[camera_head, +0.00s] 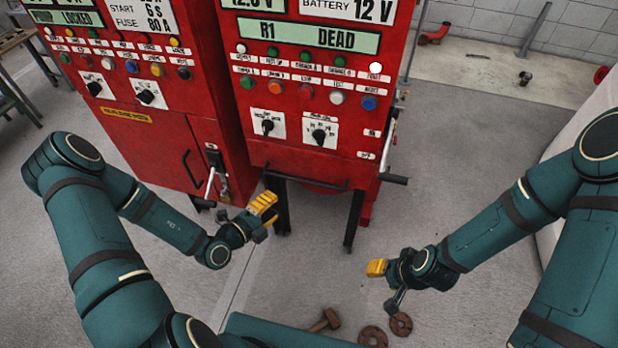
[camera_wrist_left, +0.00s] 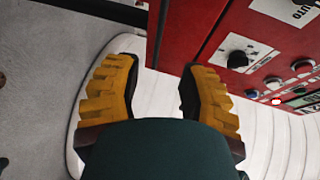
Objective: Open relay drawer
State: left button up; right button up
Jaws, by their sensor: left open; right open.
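No label reading "relay drawer" is legible. The right red control panel (camera_head: 345,170) has a dark horizontal bar handle (camera_head: 308,182) along its lower edge, which may belong to the drawer; no gap shows above it. My left gripper (camera_head: 263,207), with yellow pads, is below and left of this handle, apart from it. In the left wrist view it is open and empty (camera_wrist_left: 155,80), with the red panel beyond its right finger. My right gripper (camera_head: 377,267) is low over the floor, right of the panel's legs, away from the handle; I see nothing held in it.
The left red cabinet (camera_head: 150,170) stands close to my left arm, with a lever (camera_head: 211,180) at its right edge. Dark legs (camera_head: 355,218) stand under the right panel. A hammer (camera_head: 326,320) and two rusty round parts (camera_head: 373,336) lie on the floor.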

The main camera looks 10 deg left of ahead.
aim_at(302, 180)
pick_arm(q)
jog(key=b+x, duration=0.1)
jog(key=x, duration=1.2)
jog(key=shift+w+f, duration=0.2)
jog(key=shift+w, duration=0.2)
jog(key=shift+o, duration=0.2)
grip_shut()
